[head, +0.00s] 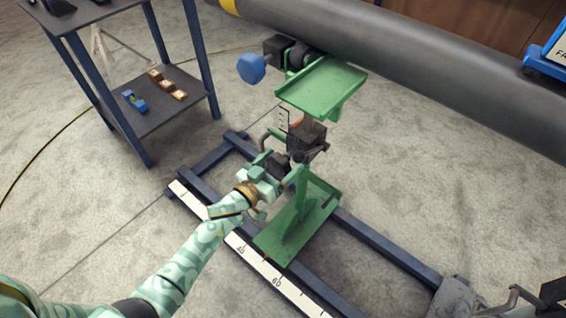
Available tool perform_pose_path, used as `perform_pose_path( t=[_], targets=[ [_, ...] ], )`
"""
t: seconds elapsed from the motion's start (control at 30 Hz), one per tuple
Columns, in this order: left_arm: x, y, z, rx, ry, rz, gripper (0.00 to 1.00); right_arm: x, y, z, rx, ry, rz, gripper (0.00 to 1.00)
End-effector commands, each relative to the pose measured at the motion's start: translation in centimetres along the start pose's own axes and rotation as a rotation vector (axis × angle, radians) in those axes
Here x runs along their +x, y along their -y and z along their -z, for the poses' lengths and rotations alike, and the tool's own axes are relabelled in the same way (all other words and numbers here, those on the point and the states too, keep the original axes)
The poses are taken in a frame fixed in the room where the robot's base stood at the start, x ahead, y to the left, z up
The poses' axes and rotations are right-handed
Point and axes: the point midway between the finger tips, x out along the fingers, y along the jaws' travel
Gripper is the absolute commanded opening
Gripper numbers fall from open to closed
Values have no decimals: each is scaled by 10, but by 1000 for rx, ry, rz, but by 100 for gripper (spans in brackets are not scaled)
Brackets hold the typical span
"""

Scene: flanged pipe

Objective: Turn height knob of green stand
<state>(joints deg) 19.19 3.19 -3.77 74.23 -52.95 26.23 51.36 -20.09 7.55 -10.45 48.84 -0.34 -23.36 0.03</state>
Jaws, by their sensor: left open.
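The green stand (320,88) rises from a green base plate on a dark blue rail frame, with a flat green tray at its top beneath the pipe. A dark block with a scale plate sits on its column. A blue knob (252,68) sticks out to the left near the stand's top, beside dark round parts. My left gripper (284,166) is open at the column, just below the dark block, close to or touching it. The gripper hides part of the column there, so I cannot tell whether a knob is between the fingers. My right gripper is out of view.
A grey pipe (400,65) runs across the top right above the tray. A dark shelf table (165,112) with small items stands at upper left. A white scale strip (290,292) lies along the blue rails (385,255). Grey machinery is at lower right.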

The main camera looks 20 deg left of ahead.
Motion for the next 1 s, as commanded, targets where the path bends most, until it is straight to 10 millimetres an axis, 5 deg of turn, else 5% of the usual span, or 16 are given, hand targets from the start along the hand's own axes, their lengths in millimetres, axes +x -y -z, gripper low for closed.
perform_pose_path(
  t=[0.37,0.53,1.0],
  targets=[
    [8,0,1,2,0,0,84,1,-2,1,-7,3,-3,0],
    [8,0,1,2,0,0,39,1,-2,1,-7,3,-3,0],
    [8,0,1,84,0,0,39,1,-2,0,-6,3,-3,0]
  ],
)
